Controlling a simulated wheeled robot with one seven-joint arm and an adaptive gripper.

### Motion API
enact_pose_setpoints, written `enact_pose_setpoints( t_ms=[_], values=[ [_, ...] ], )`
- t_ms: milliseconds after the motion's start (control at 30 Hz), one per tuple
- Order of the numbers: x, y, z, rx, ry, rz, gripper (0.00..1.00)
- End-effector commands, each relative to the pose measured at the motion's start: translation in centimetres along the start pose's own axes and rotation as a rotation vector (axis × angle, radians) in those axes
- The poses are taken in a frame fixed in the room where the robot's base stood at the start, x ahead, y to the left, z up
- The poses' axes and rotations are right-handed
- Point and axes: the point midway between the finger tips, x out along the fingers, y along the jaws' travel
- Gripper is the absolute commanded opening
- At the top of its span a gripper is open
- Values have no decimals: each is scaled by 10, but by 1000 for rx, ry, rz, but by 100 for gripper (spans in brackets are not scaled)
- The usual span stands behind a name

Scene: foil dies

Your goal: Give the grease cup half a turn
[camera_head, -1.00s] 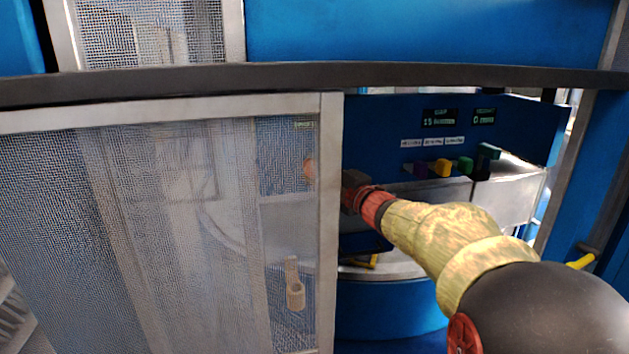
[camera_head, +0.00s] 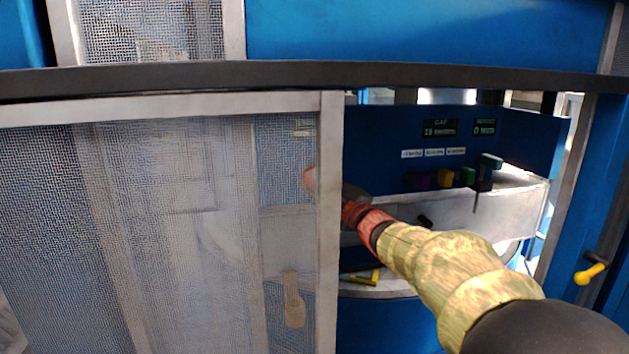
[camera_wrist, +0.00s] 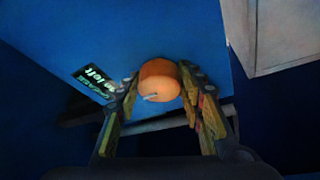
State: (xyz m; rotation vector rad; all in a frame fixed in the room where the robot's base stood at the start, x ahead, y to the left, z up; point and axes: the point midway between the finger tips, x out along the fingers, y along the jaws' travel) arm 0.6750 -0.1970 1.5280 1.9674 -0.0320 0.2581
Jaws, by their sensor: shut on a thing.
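The grease cup (camera_wrist: 160,82) is a rounded orange knob with a short pale mark on its lower left, seen in the wrist view against a blue panel. My gripper (camera_wrist: 161,92) has a finger on each side of it and is shut on it. In the head view, a blurred orange patch (camera_head: 309,178) behind the mesh door appears to be the cup. My gripper is mostly hidden there by the door's edge frame. A small display (camera_wrist: 94,80) with green text ending in "left" is beside the cup.
The mesh door (camera_head: 328,220) stands just left of my arm. A dark rail (camera_head: 300,78) crosses above. A blue control panel (camera_head: 400,125) with displays and coloured levers (camera_head: 445,177) lies behind the arm. A yellow handle (camera_head: 592,272) is at right.

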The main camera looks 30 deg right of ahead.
Motion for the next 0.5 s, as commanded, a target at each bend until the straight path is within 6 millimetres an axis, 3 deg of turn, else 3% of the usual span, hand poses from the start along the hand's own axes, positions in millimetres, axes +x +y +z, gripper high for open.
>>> enact_pose_setpoints(
  t_ms=[67,100,400,500],
  values=[
    [0,-2,1,1,-2,-3,13],
    [0,-2,1,1,-2,-3,40],
    [0,-1,1,0,-1,-1,57],
    [0,-1,0,-1,-1,-1,57]
  ],
)
